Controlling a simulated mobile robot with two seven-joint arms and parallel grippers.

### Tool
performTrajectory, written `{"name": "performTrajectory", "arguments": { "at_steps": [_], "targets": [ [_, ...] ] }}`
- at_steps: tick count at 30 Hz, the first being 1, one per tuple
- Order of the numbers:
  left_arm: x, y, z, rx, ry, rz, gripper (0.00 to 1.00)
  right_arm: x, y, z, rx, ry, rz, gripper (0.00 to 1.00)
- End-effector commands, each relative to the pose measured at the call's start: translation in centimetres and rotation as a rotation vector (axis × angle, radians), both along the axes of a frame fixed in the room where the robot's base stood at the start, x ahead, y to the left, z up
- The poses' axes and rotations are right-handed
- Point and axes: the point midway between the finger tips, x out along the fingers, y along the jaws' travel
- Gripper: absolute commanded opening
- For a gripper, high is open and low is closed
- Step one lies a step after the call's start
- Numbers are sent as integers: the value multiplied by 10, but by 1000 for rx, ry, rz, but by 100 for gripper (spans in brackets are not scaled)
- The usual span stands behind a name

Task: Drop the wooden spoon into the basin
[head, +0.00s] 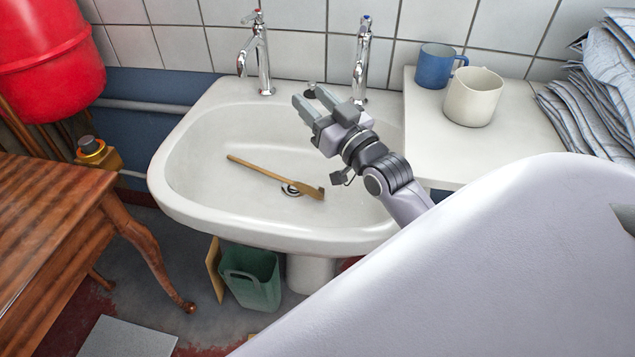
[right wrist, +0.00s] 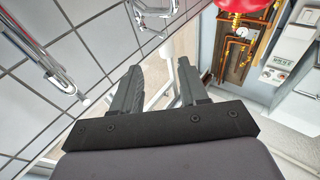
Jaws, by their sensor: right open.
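The wooden spoon (head: 275,177) lies inside the white basin (head: 172,203), slanting across its bottom over the drain. Its thin end points to the upper left and its broader end to the lower right. My right gripper (head: 318,101) is above the back right part of the basin, apart from the spoon, with its fingers pointing to the upper left. In the right wrist view the fingers (right wrist: 158,90) are spread with nothing between them. The spoon cannot be made out in the right wrist view. My left gripper is not in view.
Two taps (head: 262,60) stand at the basin's back rim. A blue mug (head: 434,68) and a cream mug (head: 472,97) stand on the white counter (head: 520,140) at right, near folded cloths (head: 590,105). A wooden table (head: 50,215) is at left. A green bin (head: 250,278) stands below.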

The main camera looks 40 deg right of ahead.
Motion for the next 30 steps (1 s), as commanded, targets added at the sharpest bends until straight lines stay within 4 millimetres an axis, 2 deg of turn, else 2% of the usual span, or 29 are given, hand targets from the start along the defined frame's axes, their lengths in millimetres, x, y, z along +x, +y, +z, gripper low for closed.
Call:
{"name": "performTrajectory", "arguments": {
  "at_steps": [3,9,24,26,30],
  "targets": [
    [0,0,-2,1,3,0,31,-13,0,-3,0,0,0,44],
    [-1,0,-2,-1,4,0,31,-24,1,-5,0,0,0,44],
    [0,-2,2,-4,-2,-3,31,-25,1,-4,0,-1,0,44],
    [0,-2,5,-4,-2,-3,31,-25,1,-1,0,-1,0,44],
    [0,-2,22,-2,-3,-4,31,-25,1,18,0,-2,0,44]
  ]
}}
